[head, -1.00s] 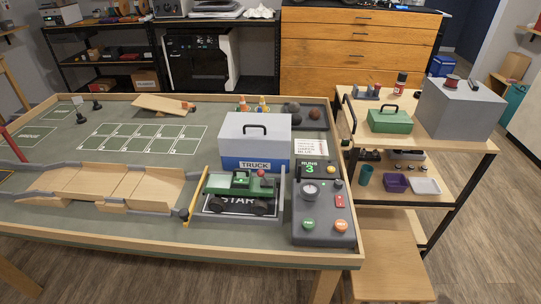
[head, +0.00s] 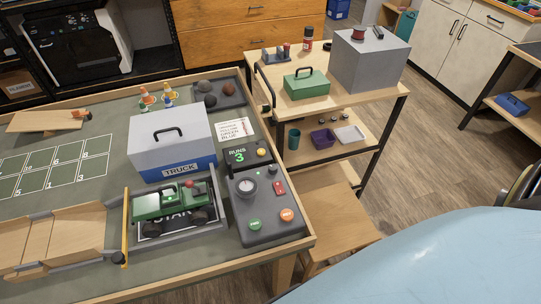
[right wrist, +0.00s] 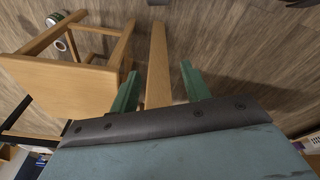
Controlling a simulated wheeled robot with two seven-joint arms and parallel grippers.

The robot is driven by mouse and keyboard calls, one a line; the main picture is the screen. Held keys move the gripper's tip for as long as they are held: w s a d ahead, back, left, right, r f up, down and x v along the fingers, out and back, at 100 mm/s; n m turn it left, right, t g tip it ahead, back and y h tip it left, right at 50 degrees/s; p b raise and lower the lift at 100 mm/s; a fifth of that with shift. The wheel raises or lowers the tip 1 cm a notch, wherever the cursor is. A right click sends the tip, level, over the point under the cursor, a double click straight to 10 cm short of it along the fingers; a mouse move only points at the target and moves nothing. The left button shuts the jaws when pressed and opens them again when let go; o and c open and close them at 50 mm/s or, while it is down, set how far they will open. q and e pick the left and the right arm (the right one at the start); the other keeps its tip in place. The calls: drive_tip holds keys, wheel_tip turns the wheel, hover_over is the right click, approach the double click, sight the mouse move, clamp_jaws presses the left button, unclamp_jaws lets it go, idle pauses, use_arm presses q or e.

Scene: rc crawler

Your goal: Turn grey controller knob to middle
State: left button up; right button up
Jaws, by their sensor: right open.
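The dark grey controller (head: 265,231) stands at the right end of the table, with a green-lit display (head: 239,155) reading RUNS 3. Its round grey knob (head: 247,187) is on the upper left of the panel, above a green button (head: 255,224) and an orange button (head: 287,215). A red switch (head: 279,187) is to the knob's right. The knob's pointer is too small to read. My right gripper (right wrist: 160,88) shows in the right wrist view, open, over the floor and away from the controller. My left gripper is out of view.
A wooden cart (head: 375,100) with a green toolbox (head: 306,84) stands beyond the table. A wooden stool (head: 330,226) is right of the table.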

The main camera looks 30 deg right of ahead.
drive_tip(key=w+a+r+t+p, duration=0.1)
drive_tip(key=w+r+p, duration=0.15)
drive_tip(key=r, duration=0.95)
drive_tip(key=w+r+p, duration=0.2)
drive_tip(key=w+r, duration=0.2)
drive_tip(key=r, duration=0.8)
wheel_tip(320, 180, up, 15)
drive_tip(key=n+g+p, duration=0.1)
drive_tip(key=g+p, duration=0.1)
drive_tip(key=g, duration=0.1)
hover_over(273, 167)
wheel_tip(273, 167, down, 13)
drive_tip(key=shift+b, duration=0.65)
drive_tip(key=c, duration=1)
